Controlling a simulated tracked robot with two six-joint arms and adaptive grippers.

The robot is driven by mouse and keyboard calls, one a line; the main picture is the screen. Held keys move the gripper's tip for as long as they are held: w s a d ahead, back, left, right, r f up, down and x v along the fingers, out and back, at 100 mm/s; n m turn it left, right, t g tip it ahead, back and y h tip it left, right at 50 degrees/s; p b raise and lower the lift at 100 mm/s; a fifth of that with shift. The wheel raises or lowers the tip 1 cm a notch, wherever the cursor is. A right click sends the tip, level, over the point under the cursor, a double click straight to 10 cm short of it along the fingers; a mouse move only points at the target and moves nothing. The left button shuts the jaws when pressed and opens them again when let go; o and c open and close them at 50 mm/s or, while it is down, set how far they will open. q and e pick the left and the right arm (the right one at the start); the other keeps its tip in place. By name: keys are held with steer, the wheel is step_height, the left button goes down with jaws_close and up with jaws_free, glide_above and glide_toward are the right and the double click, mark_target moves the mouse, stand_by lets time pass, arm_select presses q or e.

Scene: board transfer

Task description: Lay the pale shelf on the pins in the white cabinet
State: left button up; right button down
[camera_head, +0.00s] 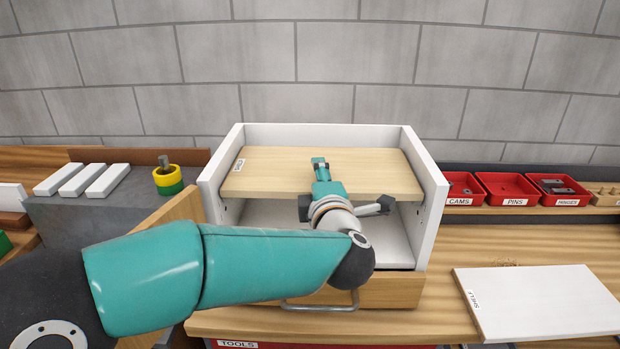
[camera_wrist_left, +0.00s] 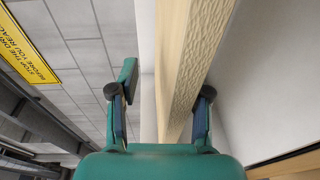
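The pale wooden shelf (camera_head: 270,170) is inside the white cabinet (camera_head: 435,185), spanning between its side walls, with a small label at its left. I cannot see any pins under it, so I cannot tell what it rests on. My left gripper (camera_head: 320,165) is at the middle of the shelf's front part. In the left wrist view the fingers (camera_wrist_left: 160,95) are spread on either side of the shelf's edge (camera_wrist_left: 175,65). The right finger is close to the board; a gap shows beside the left finger. My right gripper is not in view.
A white board labelled SHELF (camera_head: 545,302) lies on the bench at right. Red bins (camera_head: 507,188) stand behind it. A wooden drawer front (camera_head: 390,290) is below the cabinet opening.

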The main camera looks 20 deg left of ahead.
arm_select(q)
steer(key=shift+w, duration=0.15)
steer(key=shift+s+d, duration=0.2)
steer(key=shift+s, duration=0.05)
steer(key=shift+b+v, duration=0.55)
steer(key=shift+v, duration=0.6)
steer(key=shift+b+v, duration=0.5)
steer(key=shift+v, duration=1.05)
steer(key=o, duration=0.6)
steer(key=shift+a+f, duration=0.1)
steer(key=shift+f, duration=0.1)
steer(key=shift+c, duration=0.2)
